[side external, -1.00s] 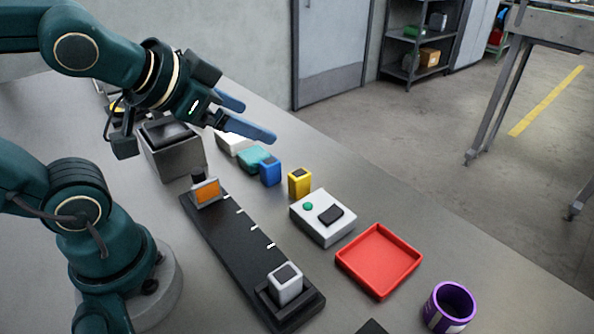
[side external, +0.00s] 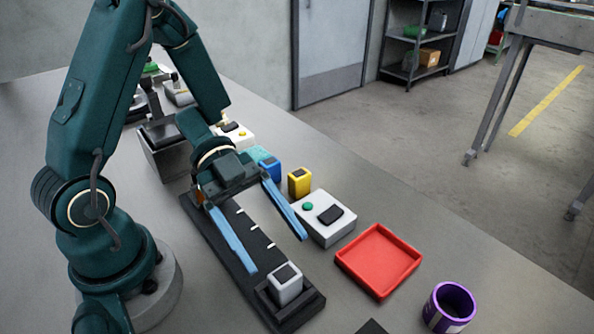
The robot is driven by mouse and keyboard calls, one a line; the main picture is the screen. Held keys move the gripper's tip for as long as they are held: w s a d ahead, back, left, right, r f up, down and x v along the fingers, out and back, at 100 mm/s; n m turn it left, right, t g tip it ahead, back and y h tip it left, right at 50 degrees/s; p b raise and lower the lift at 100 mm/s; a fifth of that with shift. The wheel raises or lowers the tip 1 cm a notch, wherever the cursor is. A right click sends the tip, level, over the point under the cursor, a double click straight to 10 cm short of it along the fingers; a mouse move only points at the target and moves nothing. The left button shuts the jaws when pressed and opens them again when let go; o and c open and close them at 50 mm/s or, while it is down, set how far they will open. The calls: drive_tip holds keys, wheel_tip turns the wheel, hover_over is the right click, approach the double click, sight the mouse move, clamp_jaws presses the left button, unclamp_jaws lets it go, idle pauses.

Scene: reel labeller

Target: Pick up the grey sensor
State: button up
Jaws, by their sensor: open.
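The grey sensor (side external: 286,285), a light grey block with a dark square on top, sits in a dark holder at the front end of the black rail (side external: 243,274). My gripper (side external: 262,254) is open and empty, with two long blue fingers spread wide. The fingers point down and toward the front, above the rail. Their tips are behind the sensor in the side view and look apart from it. My gripper and wrist hide much of the rail's rear end.
A red tray (side external: 378,291) and a purple cup (side external: 449,307) stand to the right. A white box with a green button (side external: 340,234), a yellow block (side external: 299,182) and a blue block (side external: 270,169) stand behind. A grey metal block (side external: 165,165) stands at the rail's rear.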

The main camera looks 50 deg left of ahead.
sight(282, 271)
drive_tip(key=shift+s+a+f+n, duration=0.1)
drive_tip(key=shift+s+f+n, duration=0.1)
drive_tip(key=shift+f, duration=0.15)
drive_tip(key=shift+s+a+f+n, duration=0.1)
drive_tip(key=shift+f+n, duration=0.1)
drive_tip(key=shift+f, duration=0.1)
drive_tip(key=shift+d+f, duration=0.15)
drive_tip(key=shift+x, duration=2.4)
clamp_jaws()
